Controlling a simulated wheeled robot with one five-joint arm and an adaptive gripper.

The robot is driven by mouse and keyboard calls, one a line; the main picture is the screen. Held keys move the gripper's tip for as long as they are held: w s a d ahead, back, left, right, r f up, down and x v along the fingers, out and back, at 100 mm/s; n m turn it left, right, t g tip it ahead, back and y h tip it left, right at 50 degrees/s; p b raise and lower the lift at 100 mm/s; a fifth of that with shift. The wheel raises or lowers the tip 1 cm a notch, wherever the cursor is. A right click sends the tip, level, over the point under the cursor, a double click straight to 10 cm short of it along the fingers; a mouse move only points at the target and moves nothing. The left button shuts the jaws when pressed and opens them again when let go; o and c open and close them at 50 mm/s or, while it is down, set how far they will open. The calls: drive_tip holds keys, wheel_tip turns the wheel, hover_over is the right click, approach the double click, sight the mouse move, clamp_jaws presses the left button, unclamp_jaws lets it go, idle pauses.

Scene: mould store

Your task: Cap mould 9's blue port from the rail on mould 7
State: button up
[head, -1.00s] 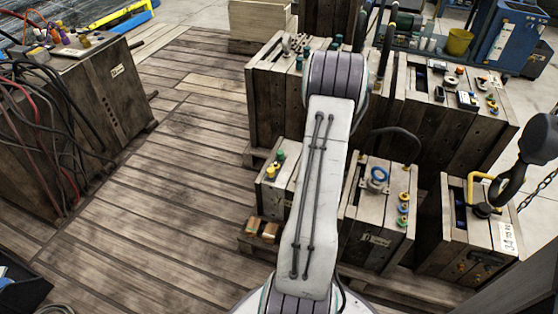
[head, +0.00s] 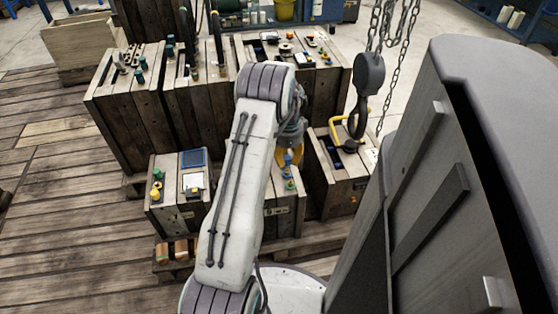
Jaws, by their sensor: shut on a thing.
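My gripper (head: 290,156) is small in the head view, below my wrist and over the right end of a low wooden mould (head: 285,222). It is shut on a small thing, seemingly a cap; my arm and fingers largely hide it. Small coloured caps (head: 290,178) stand in a row on that mould, just below the gripper. My forearm covers most of this mould's top. Another low mould (head: 178,215) to the left has green and yellow ports, a blue panel and a white card on top. No mould number is readable, and I cannot make out a blue port.
A chain hook (head: 366,85) hangs above the right mould (head: 335,188), which has a yellow handle. A large dark cabinet (head: 440,190) fills the right side. Taller moulds (head: 130,120) stand behind. The plank floor at left is clear.

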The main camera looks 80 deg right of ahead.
sight(287, 171)
drive_tip(key=m, duration=0.2)
drive_tip(key=d+m, duration=0.1)
drive_tip(key=m, duration=0.2)
drive_tip(key=shift+r, duration=0.1)
drive_tip(key=m, duration=0.5)
drive_tip(key=shift+d, duration=0.1)
drive_tip(key=shift+f+b, duration=2.45)
drive_tip(key=shift+b, duration=0.15)
drive_tip(key=shift+f+b, duration=0.3)
drive_tip(key=shift+f, duration=0.75)
idle(0.3)
drive_tip(key=o, duration=0.9)
wheel_tip(287, 171, up, 12)
drive_tip(key=shift+d+r, duration=0.1)
drive_tip(key=shift+d, duration=0.05)
idle(0.4)
